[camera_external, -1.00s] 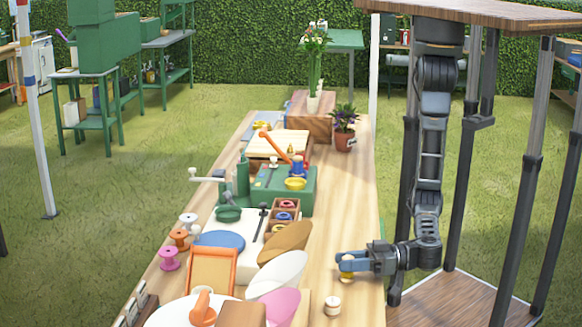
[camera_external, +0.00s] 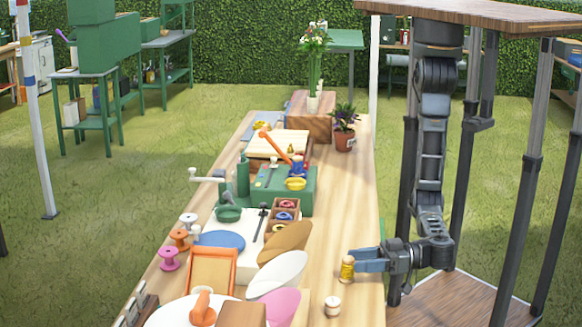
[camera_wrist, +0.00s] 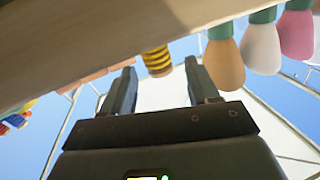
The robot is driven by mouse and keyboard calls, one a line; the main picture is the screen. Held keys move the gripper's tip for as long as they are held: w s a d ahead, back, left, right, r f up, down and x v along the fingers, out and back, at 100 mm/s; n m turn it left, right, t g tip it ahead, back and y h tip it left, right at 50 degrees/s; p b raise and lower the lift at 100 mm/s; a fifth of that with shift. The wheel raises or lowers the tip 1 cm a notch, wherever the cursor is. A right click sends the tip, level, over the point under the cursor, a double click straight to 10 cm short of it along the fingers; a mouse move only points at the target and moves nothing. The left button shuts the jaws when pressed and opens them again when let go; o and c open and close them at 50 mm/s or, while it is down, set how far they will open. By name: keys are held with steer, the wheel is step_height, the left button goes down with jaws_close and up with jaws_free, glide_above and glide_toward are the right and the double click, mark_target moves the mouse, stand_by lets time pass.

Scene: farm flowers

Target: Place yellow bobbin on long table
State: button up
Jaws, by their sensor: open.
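The yellow bobbin (camera_external: 347,268) stands upright on the right edge of the long wooden table (camera_external: 340,205). My gripper (camera_external: 357,262) is at table-top height, just right of the bobbin, with its fingers pointing left at it. In the wrist view my gripper (camera_wrist: 160,72) is open and empty. The yellow bobbin (camera_wrist: 156,60) shows just beyond the fingertips, against the table's surface (camera_wrist: 90,45), and appears clear of both fingers.
White, pink and brown oval pieces (camera_external: 278,270) lie to the left. A potted purple flower (camera_external: 344,130) stands farther back. The table strip behind the yellow bobbin is clear.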

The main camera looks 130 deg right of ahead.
steer(key=b+v, duration=0.1)
steer(key=v, duration=0.7)
steer(key=shift+s+a, duration=0.2)
